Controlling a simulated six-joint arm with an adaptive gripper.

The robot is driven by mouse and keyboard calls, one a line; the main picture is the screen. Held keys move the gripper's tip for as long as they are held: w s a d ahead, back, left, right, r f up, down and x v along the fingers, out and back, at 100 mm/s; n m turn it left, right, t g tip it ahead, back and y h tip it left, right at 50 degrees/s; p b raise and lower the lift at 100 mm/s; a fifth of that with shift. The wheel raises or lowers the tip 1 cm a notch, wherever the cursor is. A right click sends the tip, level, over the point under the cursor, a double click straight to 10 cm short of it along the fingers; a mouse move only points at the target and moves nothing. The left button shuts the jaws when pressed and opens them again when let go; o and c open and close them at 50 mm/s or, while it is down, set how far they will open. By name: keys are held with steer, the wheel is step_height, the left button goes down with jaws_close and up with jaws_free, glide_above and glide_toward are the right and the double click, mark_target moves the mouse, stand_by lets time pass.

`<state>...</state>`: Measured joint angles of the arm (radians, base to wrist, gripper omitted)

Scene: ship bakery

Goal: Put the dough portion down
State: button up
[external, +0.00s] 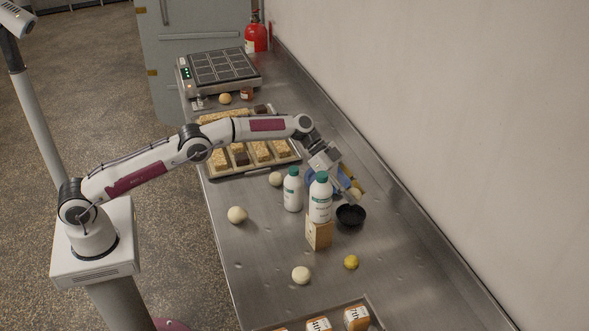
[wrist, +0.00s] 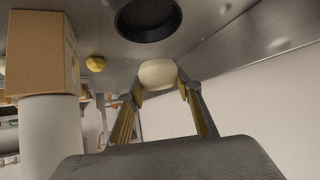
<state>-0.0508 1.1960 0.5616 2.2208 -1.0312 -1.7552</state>
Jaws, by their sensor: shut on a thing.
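A pale, rounded dough portion (wrist: 158,74) sits between the two fingertips of my gripper (wrist: 160,86) in the wrist view. My gripper is shut on it. In the external view my gripper (external: 347,182) points down over the steel counter, behind the white bottles, and the dough portion (external: 355,194) shows at its tips. A black bowl (external: 350,217) is close in front of the gripper; it also shows just beyond the dough in the wrist view (wrist: 148,20). I cannot tell whether the dough touches the counter.
Two white bottles (external: 292,190) (external: 321,200), a cardboard box (external: 319,234) and a lemon (external: 351,262) stand nearby. Other dough balls (external: 237,214) (external: 301,275) lie on the counter (external: 262,250). A tray of bars (external: 270,163) is behind, and the wall (external: 440,130) runs along the right.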

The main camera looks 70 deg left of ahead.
mark_target(350, 217)
steer(key=shift+f, duration=1.4)
steer(key=shift+f, duration=0.1)
steer(key=shift+f, duration=2.4)
steer(key=shift+f, duration=0.15)
steer(key=o, duration=1.2)
steer(key=shift+r, duration=0.2)
